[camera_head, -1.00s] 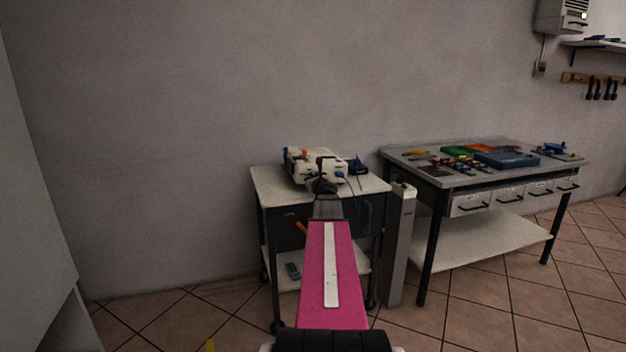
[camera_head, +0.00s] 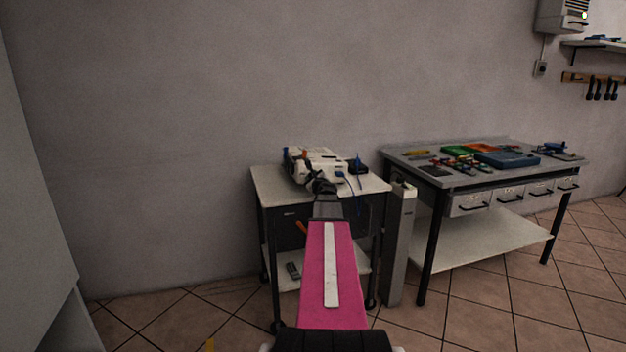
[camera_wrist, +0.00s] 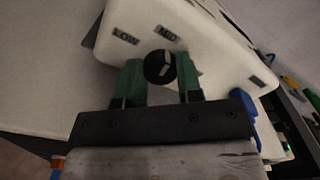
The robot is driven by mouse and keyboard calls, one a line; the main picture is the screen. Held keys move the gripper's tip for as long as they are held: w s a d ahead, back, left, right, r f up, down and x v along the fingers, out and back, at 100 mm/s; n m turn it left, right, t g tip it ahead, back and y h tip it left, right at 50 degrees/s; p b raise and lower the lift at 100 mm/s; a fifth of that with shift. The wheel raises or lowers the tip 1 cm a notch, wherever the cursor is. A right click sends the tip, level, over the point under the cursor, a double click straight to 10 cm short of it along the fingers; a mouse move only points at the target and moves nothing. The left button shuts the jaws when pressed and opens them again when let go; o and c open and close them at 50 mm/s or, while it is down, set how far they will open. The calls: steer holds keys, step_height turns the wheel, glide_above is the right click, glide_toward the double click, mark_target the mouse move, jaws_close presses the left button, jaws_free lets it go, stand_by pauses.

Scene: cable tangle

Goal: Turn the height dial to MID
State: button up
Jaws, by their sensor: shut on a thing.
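The black height dial (camera_wrist: 158,70) is on the face of a white machine (camera_wrist: 208,38), with a pale pointer mark on it. Labels LOW (camera_wrist: 126,36) and MID (camera_wrist: 167,33) are printed above it, and a third label (camera_wrist: 257,81) at the right is too small to read. My gripper (camera_wrist: 160,68) has its green fingers on either side of the dial and is shut on it. The pointer appears to lie toward the MID side, but its exact setting is hard to tell. In the head view the machine (camera_head: 300,158) stands on a small cart, partly hidden by my arm.
The cart (camera_head: 268,182) has a blue cable (camera_head: 360,181) at its right. A grey post (camera_head: 396,250) stands between it and a workbench (camera_head: 480,240) with tools and trays.

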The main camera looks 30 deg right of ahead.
steer(key=shift+n, duration=0.6)
steer(key=o, duration=0.9)
steer(key=shift+s, duration=0.1)
steer(key=v, duration=1)
steer(key=shift+s, duration=0.35)
